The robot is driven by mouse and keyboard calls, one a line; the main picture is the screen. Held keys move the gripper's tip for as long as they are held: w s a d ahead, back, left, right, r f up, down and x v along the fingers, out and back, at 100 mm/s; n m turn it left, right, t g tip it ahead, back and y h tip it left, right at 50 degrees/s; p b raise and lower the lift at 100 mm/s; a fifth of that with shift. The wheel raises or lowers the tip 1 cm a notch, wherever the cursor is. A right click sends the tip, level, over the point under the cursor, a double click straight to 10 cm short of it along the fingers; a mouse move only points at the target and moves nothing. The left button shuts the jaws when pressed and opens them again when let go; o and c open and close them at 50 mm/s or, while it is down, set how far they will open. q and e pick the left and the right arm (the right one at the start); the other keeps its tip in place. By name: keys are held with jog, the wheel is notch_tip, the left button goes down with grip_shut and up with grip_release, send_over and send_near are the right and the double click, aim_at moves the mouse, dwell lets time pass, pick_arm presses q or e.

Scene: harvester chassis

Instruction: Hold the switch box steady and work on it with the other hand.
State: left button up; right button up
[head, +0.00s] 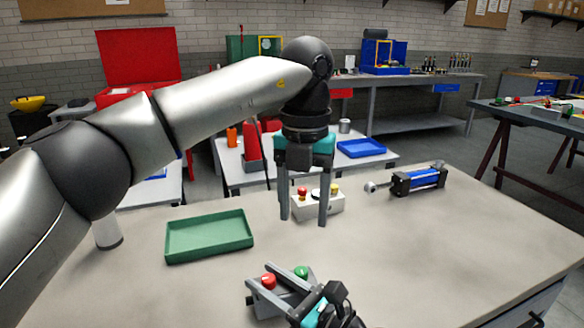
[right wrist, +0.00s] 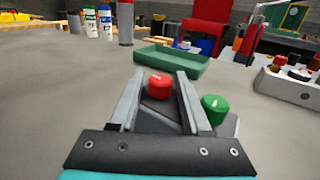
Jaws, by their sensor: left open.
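A grey box with a red button and a green button (head: 301,272) sits at the front of the table. My right gripper (head: 260,274) is low over it. In the right wrist view its fingers (right wrist: 160,72) stand apart on either side of the red button (right wrist: 159,86), with the green button (right wrist: 215,108) outside the right finger. Whether they grip the box is unclear. A pale box (head: 330,206) with red, dark and yellow buttons stands farther back. My left gripper (head: 303,222) points down, open, its fingers in front of that box. Whether they touch it is unclear.
A green tray (head: 210,258) lies on the left of the table. A blue cylinder with a rod (head: 418,181) lies at the back right. A white cylinder (head: 108,235) stands behind my left arm. The table's right side is clear.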

jog(key=shift+o, duration=1.2)
jog(key=shift+d, duration=0.1)
